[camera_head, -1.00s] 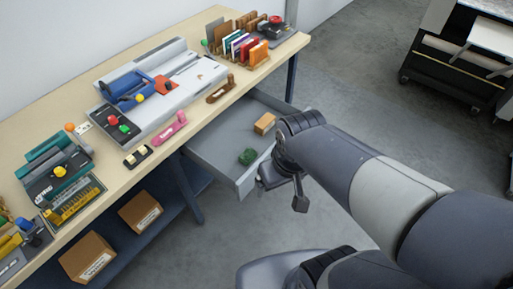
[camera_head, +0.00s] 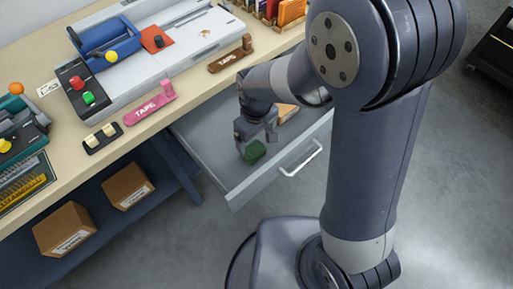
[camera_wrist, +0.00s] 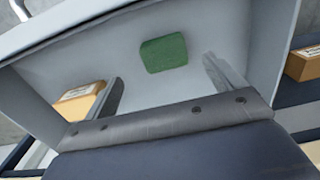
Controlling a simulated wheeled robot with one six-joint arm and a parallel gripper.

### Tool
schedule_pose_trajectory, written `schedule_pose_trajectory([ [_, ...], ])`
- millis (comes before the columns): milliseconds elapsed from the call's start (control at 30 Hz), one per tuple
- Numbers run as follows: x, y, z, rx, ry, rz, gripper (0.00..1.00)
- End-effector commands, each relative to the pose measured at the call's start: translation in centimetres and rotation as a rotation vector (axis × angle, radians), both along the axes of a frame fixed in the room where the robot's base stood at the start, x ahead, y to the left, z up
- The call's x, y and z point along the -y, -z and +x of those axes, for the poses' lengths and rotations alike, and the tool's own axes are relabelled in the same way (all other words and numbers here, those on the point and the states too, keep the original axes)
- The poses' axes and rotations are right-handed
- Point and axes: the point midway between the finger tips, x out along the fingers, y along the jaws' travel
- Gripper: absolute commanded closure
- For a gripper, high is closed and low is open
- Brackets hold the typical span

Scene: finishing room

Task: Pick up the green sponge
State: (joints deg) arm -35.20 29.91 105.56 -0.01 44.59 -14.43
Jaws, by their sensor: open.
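The green sponge (camera_head: 254,151) lies on the floor of the open grey drawer (camera_head: 217,143). My gripper (camera_head: 257,146) is above the drawer, just over the sponge, and hides part of it in the head view. In the wrist view the sponge (camera_wrist: 164,53) shows whole, a little beyond the fingertips and between their lines. My gripper (camera_wrist: 160,75) is open there, with nothing between its two fingers. A gap to the sponge shows in the wrist view.
An orange-tan block (camera_head: 287,113) lies in the drawer near my arm; it also shows in the wrist view (camera_wrist: 80,100). The drawer's front wall has a handle (camera_head: 301,158). The table (camera_head: 150,120) above holds tape dispensers and machines. Cardboard boxes (camera_head: 128,186) sit on the lower shelf.

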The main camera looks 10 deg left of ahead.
Motion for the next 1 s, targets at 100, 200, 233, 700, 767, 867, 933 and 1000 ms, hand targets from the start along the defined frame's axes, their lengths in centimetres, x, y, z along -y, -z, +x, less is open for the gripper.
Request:
schedule_pose_trajectory([
  [100, 0.0, 1.6, 0.0, -0.001, 0.001, -0.002, 0.11],
  [200, 0.0, 2.3, 0.0, 0.000, 0.001, 0.000, 0.11],
  [233, 0.0, 2.4, 0.0, 0.000, 0.001, 0.000, 0.11],
  [700, -0.8, 7.3, 0.0, 0.000, 0.002, 0.000, 0.11],
  [767, -0.8, 7.5, 0.0, 0.001, 0.002, 0.001, 0.11],
  [867, -0.8, 7.5, 0.0, 0.001, 0.002, 0.001, 0.11],
  [933, -0.8, 7.5, 0.0, 0.001, 0.002, 0.001, 0.11],
  [1000, -0.8, 7.5, 0.0, 0.001, 0.002, 0.001, 0.13],
])
